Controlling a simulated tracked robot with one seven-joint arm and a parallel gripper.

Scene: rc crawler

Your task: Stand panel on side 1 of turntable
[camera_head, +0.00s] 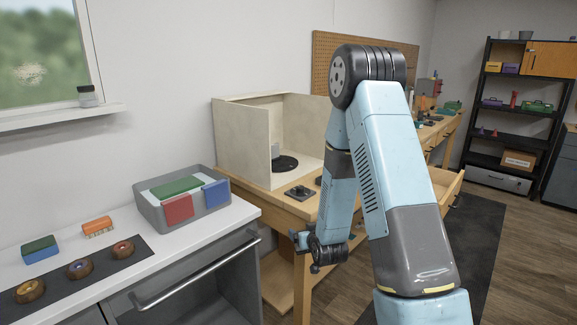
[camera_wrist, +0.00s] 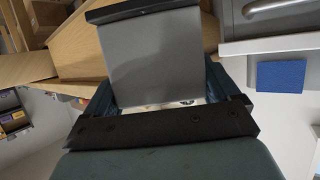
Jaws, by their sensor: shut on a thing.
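A flat grey panel (camera_wrist: 155,62) with a black strip along its far edge fills the middle of the wrist view. My gripper (camera_wrist: 155,98) is shut on it, with dark fingers at its sides. In the head view, my gripper (camera_head: 318,254) hangs low in front of the wooden bench, and the panel cannot be made out clearly there. The turntable's side markings cannot be read.
A grey bin (camera_head: 155,213) with green, red and blue pieces stands on the white counter (camera_head: 110,272) at left. Brushes and round brown items lie nearby. A small dark device (camera_head: 299,193) sits on the bench (camera_head: 300,208) before the booth. Shelves stand at far right.

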